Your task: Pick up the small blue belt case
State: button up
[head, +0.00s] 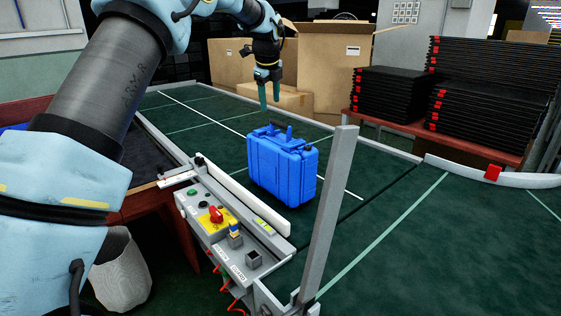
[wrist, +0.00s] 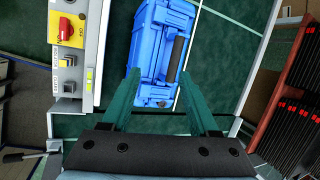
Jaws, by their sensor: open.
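The small blue case (head: 283,163) stands upright on the green conveyor belt in the head view, with its dark handle along the top. It also shows in the wrist view (wrist: 150,50), ahead of the fingertips, with the dark handle toward its right side. My gripper (head: 270,105) points down above and behind the case in the head view, apart from it. In the wrist view my gripper (wrist: 160,75) has its two green fingers spread wide with nothing held between them. The fingertips overlap the near end of the case in that view; contact cannot be told.
A control panel (head: 225,222) with a red switch lines the belt's near edge. A grey upright post (head: 327,210) stands right of the case. Cardboard boxes (head: 333,65) and stacked black trays (head: 388,95) are behind the belt. The green belt (head: 400,225) is clear to the right.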

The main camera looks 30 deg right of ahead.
jog(key=d+m, duration=0.1)
jog(key=d, duration=0.1)
jog(key=p, duration=0.2)
send_over(280, 123)
jog(key=s+a, duration=0.1)
jog(key=s, duration=0.1)
notch_tip(280, 123, down, 4)
jog(key=shift+m, duration=0.4)
jog(key=shift+p+x, duration=1.7)
jog(key=shift+x, duration=0.9)
jog(key=shift+a, duration=0.1)
grip_shut()
jog(key=shift+w+r, duration=0.1)
jog(key=shift+r, duration=0.1)
